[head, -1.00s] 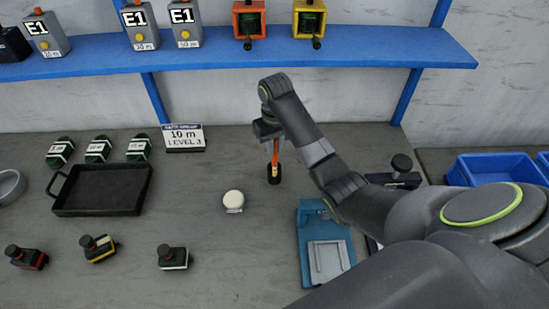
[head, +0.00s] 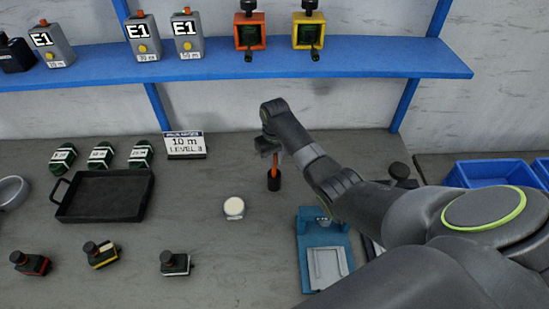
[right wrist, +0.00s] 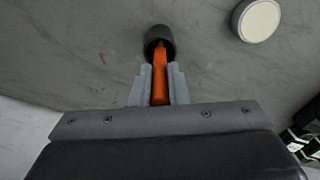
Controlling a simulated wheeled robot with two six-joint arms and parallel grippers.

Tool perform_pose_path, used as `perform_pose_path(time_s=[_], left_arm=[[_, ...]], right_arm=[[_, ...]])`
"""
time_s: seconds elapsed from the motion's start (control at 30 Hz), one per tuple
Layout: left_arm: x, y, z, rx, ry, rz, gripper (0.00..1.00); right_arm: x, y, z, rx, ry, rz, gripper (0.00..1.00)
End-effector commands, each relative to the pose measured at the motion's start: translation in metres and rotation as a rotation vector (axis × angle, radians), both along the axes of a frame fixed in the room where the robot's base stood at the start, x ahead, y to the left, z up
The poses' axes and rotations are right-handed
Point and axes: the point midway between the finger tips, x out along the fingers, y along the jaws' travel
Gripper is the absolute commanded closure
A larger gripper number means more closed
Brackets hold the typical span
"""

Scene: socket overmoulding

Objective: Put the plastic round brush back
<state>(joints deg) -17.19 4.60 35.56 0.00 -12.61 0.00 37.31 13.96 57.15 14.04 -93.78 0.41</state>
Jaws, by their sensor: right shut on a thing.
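The plastic round brush shows as an orange handle (head: 276,161), standing about upright below my right gripper (head: 268,147). In the right wrist view the handle (right wrist: 160,82) lies between the two grey fingers of the right gripper (right wrist: 160,84), which are shut on it. Its lower part reaches into the mouth of a small black cup (head: 274,181). The cup also shows in the right wrist view (right wrist: 160,36). The brush's lower end is hidden inside the cup. My left gripper is out of view.
A round white-topped piece (head: 234,207) lies left of the cup. A blue fixture (head: 309,262) stands front right, under my right arm. A blue shelf (head: 225,64) spans the back.

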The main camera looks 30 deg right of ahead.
Motion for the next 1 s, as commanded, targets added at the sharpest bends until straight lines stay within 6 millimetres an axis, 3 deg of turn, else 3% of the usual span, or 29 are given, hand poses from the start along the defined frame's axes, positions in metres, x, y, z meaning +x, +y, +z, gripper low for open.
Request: perform_pose_path(time_s=[0.17,0.2,0.37,0.77,1.0], left_arm=[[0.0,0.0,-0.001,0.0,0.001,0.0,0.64],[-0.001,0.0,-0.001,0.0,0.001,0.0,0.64],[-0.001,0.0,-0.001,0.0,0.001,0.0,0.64],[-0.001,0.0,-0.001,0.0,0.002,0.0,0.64],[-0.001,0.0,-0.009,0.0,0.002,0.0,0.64]], right_arm=[[0.0,0.0,-0.001,0.0,0.0,0.0,1.0],[0.0,0.0,-0.001,0.0,0.0,0.0,0.84],[0.0,0.0,-0.001,0.0,0.0,0.0,0.64],[0.001,0.0,0.006,0.0,-0.003,0.0,0.64],[0.002,0.0,0.045,0.0,-0.008,0.001,0.64]])
